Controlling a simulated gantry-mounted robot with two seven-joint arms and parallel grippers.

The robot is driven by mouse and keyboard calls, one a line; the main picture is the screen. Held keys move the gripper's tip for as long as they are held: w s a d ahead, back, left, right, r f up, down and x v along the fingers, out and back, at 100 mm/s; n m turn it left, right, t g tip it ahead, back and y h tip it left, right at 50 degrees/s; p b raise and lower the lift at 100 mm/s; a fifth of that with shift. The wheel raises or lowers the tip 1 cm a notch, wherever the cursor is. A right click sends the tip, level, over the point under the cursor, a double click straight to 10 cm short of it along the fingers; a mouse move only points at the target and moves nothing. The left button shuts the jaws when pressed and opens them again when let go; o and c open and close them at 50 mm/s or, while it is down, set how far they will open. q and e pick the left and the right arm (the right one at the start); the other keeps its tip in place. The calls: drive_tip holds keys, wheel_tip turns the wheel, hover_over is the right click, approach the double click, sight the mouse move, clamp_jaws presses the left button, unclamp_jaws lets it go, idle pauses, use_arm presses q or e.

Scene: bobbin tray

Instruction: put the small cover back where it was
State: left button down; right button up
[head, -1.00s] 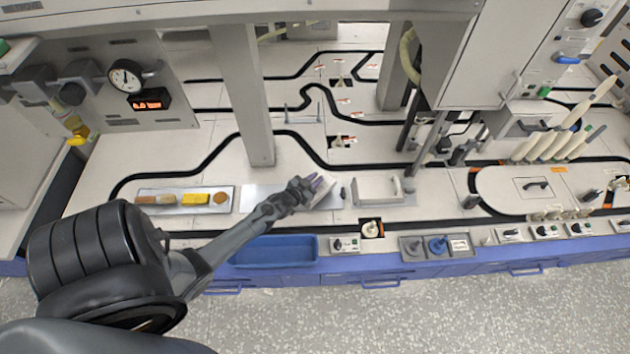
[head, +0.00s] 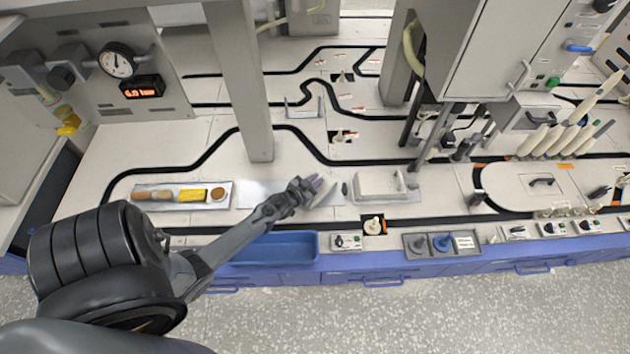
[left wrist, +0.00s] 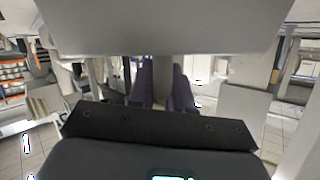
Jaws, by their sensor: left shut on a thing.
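My left gripper (head: 314,186) is over the worktop, left of a pale box-like part. It is shut on a thin pale grey piece (head: 324,195), which I take to be the small cover and which stands tilted beside the fingers. In the left wrist view the dark purple fingers (left wrist: 166,88) show below a large pale grey surface (left wrist: 160,28) close to the camera, probably the same piece. A square recess (head: 373,227) with dark and orange edges and a cream knob lies in the front track. My right gripper is not in view.
The pale box-like part (head: 380,186) stands just right of the gripper. A tray (head: 150,205) with small coloured pieces lies left. A blue bin (head: 272,248) is below the forearm. A grey post (head: 240,85) rises behind. A panel with knobs (head: 440,243) sits at the front right.

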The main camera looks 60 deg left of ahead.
use_arm(q)
drive_tip(key=c, duration=1)
unclamp_jaws()
drive_tip(key=shift+o, duration=0.2)
drive_tip(key=shift+f, duration=0.1)
